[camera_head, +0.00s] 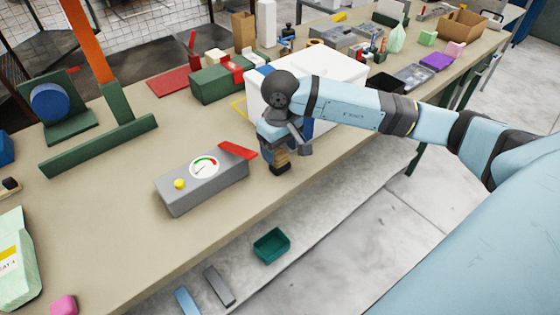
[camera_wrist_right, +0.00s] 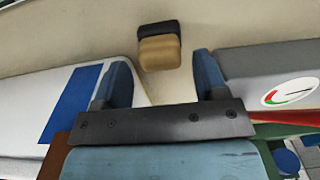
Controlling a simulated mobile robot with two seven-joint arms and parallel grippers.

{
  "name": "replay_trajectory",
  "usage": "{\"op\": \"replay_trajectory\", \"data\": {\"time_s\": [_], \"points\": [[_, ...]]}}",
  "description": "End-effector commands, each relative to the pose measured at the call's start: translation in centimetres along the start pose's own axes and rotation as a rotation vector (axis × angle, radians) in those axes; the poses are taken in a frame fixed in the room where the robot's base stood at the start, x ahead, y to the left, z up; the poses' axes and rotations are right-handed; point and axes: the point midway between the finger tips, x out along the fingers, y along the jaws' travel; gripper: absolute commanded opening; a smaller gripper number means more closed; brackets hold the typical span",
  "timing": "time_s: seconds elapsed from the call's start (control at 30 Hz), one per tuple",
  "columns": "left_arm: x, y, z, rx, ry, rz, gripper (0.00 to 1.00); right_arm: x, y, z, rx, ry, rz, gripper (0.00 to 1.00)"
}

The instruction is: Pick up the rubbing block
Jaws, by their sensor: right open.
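The rubbing block (camera_wrist_right: 160,53) is a small block with a tan part and a dark part, resting on the beige bench top. In the head view the rubbing block (camera_head: 281,160) shows just below my right gripper (camera_head: 287,142), partly hidden by it. In the right wrist view my right gripper (camera_wrist_right: 164,75) is open, with two blue fingers apart. The block lies beyond the fingertips, about in line with the gap, and nothing is between the fingers. My left gripper is not in view.
A grey gauge box (camera_head: 203,187) with a red lever stands close left of my right gripper. A white box (camera_head: 340,75) stands behind it. A green box (camera_head: 215,82) sits farther back. The bench's front edge is close to the block. A teal bin (camera_head: 271,245) sits below.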

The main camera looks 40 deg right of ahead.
Motion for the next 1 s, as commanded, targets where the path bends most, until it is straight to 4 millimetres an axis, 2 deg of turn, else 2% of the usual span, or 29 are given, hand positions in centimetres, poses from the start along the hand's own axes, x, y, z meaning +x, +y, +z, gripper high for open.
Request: {"op": "replay_trajectory", "data": {"time_s": [0.2,0.3,0.53,0.7,1.0], "points": [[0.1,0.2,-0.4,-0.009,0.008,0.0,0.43,3.4,-0.1,0.1,0.0,-0.005,-0.002,0.66],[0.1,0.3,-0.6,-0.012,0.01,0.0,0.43,4.5,0.0,0.0,0.001,-0.002,-0.001,0.66],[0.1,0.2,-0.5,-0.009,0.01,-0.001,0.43,4.7,0.0,0.0,0.0,0.0,-0.001,0.66],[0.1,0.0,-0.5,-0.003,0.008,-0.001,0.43,4.7,0.0,0.0,0.0,0.0,-0.001,0.28],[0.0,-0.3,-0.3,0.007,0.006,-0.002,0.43,4.6,0.0,0.0,0.0,0.0,-0.001,0.28]]}}
